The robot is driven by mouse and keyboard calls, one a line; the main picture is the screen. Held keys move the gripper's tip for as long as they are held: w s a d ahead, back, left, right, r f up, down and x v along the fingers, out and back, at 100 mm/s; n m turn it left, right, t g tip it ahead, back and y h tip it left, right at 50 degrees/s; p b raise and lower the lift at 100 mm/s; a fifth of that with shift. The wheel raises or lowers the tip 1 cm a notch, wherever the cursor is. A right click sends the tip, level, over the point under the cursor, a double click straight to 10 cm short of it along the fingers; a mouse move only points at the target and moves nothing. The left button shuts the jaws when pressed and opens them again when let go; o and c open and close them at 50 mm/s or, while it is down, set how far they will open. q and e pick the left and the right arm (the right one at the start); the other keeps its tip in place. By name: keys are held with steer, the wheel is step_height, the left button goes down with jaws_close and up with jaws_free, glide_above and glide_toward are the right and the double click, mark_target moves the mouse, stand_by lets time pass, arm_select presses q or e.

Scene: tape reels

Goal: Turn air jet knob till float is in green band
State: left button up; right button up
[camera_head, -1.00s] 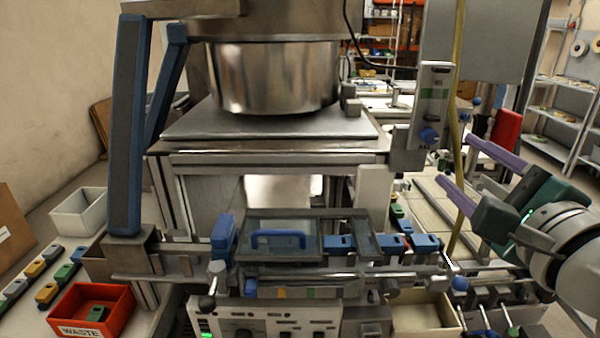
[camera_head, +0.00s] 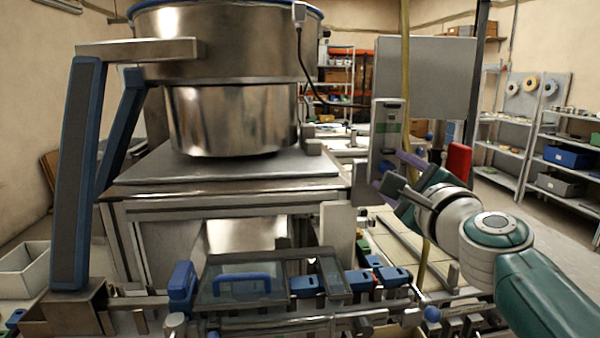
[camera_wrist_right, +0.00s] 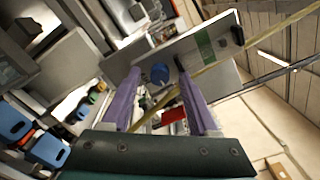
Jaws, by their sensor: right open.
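The grey air flow meter (camera_head: 388,112) stands upright right of the steel bowl in the head view, with a green band (camera_head: 391,128) on its face. In the wrist view its plate (camera_wrist_right: 221,62) and green band (camera_wrist_right: 205,46) look tilted. I cannot make out the float. The blue air jet knob (camera_wrist_right: 159,74) shows between my purple fingertips in the wrist view. My left gripper is out of view.
A yellow hose (camera_head: 404,60) hangs close beside the meter and crosses the wrist view. The steel bowl (camera_head: 232,120) stands to the left. A red part (camera_head: 459,160) is just right.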

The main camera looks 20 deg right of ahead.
jaws_close()
stand_by(0.4)
